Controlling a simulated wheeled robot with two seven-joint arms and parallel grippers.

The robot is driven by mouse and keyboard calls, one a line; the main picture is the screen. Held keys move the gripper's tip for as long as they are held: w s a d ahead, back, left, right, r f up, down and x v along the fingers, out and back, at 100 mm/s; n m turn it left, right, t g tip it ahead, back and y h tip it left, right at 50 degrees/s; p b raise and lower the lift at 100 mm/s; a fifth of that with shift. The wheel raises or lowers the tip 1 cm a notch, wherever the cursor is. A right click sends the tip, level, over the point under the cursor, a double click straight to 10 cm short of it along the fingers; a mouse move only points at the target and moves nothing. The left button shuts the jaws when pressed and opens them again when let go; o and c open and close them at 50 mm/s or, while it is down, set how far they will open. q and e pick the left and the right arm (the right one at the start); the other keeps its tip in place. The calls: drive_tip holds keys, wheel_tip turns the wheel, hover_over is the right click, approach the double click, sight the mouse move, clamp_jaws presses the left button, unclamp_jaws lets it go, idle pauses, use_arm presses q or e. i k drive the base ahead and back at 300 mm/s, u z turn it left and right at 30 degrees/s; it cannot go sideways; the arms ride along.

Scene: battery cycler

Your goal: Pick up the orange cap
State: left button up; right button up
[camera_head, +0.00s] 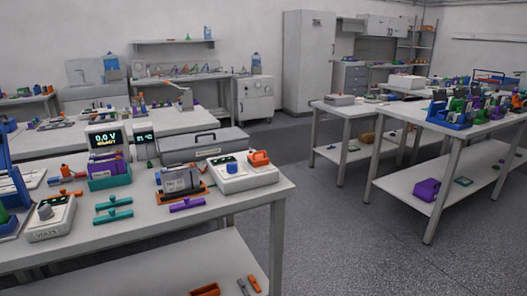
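On the near table, an orange cap-like piece (258,158) sits on top of a white boxy device (240,178) near the right end. It is small in the picture, and I cannot tell for sure that it is the orange cap. Other orange pieces are on the same table: a small orange part (68,171) at the left, and an orange holder (183,193) under a dark battery-like block (180,179). Neither of my grippers shows in the head view.
The near table (235,207) also bears a teal tray (112,181), teal and purple bars, a grey case (203,145) and a white dial device (49,221). An orange bin (205,289) is on its lower shelf. Open grey floor (330,235) lies to the right.

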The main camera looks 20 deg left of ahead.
sight(77, 193)
drive_tip(key=u, duration=1.1)
drive_tip(key=i, duration=0.9)
drive_tip(key=u, duration=0.75)
